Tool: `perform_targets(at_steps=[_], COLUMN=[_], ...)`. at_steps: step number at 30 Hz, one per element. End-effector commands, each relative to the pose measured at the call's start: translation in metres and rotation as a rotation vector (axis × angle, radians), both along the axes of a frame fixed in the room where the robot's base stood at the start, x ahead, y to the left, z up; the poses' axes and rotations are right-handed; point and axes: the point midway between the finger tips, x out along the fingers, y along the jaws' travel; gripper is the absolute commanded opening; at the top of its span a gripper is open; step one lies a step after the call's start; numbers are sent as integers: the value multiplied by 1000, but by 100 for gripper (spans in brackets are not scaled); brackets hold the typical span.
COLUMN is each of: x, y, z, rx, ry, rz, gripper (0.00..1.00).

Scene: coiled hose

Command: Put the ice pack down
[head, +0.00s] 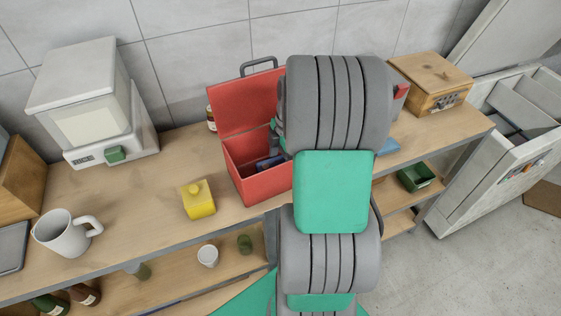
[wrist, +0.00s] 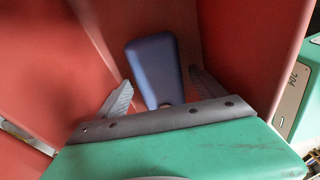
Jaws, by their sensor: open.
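The ice pack, a dark blue rounded slab (wrist: 152,66), lies inside the red box in the wrist view. A dark blue piece (head: 268,163) that looks like it shows inside the open red box (head: 262,188) in the head view. My gripper (wrist: 160,82) is open, its two grey fingers spread to either side of the pack's near end, with gaps visible. The red walls (wrist: 252,45) rise around it. In the head view my arm hides most of the gripper and the box's right side.
The box's lid stands raised at the back. A yellow block (head: 198,199), a white mug (head: 66,232) and a white scale-like appliance (head: 88,100) stand to the left on the bench. A wooden box (head: 430,82) is at the right.

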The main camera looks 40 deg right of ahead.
Motion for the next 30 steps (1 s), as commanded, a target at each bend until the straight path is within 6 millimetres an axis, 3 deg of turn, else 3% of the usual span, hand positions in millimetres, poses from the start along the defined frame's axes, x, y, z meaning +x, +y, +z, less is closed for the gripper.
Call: perform_targets(at_steps=[7,15,21,30], x=[0,-2,-4,-5], y=[-2,-13,-17,-18], z=[14,82,116,122], rx=[-2,-3,-1,0], ry=[-4,-4,-2,1], rz=[-1,-1,1,0], gripper=[80,80,80,80])
